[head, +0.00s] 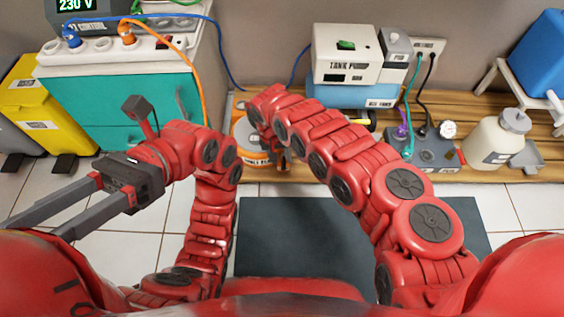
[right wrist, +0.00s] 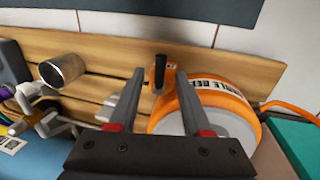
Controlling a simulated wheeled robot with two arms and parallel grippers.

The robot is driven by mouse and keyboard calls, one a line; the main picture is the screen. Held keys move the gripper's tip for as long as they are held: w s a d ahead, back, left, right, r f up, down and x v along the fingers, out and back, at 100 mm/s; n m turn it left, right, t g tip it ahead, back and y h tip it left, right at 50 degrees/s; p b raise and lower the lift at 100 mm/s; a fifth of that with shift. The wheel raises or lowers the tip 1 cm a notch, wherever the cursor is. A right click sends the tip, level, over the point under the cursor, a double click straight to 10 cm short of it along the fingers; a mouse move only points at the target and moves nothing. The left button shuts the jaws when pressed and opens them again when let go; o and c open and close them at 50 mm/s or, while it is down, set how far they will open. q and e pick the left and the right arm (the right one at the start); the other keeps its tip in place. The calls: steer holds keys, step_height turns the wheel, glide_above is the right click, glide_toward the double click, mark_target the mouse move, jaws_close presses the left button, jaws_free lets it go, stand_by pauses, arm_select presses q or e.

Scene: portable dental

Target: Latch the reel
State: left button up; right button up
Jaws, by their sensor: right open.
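The cable reel (right wrist: 205,105) is orange with a pale hub and a white label, on the wooden bench in the right wrist view. In the head view the reel (head: 241,128) is partly hidden behind my right arm. An orange latch piece with a black lever (right wrist: 159,74) stands at the reel's edge. My right gripper (right wrist: 160,76) is open, its fingers on either side of the latch in the picture; contact cannot be told. In the head view the right gripper (head: 277,152) is mostly hidden by its arm. My left gripper (head: 34,228) is open and empty at the left, away from the reel.
An orange cable (head: 203,80) runs from the control unit on the teal cabinet (head: 130,100) to the reel. The tank pump box (head: 345,55), a grey socket box (head: 432,150) and a white bottle (head: 495,138) stand right along the bench. A dark mat (head: 300,225) lies in front.

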arm_select(q)
steer(key=shift+s+a+f+m+t+y+b, duration=0.25)
steer(key=shift+s+a+f+t, duration=0.2)
steer(key=shift+s+a+t, duration=0.45)
steer(key=shift+s+a+f+m+t+y+b, duration=0.1)
steer(key=shift+s+a+f+m+t+y, duration=0.2)
steer(key=shift+s+a+f+t, duration=0.55)
arm_select(e)
steer(key=shift+d+f, duration=0.15)
steer(key=shift+f, duration=0.7)
arm_select(q)
steer(key=shift+w+d+r+t, duration=0.2)
steer(key=shift+w+r+t, duration=0.1)
steer(key=shift+r, duration=0.1)
arm_select(e)
steer(key=shift+c, duration=0.3)
jaws_close()
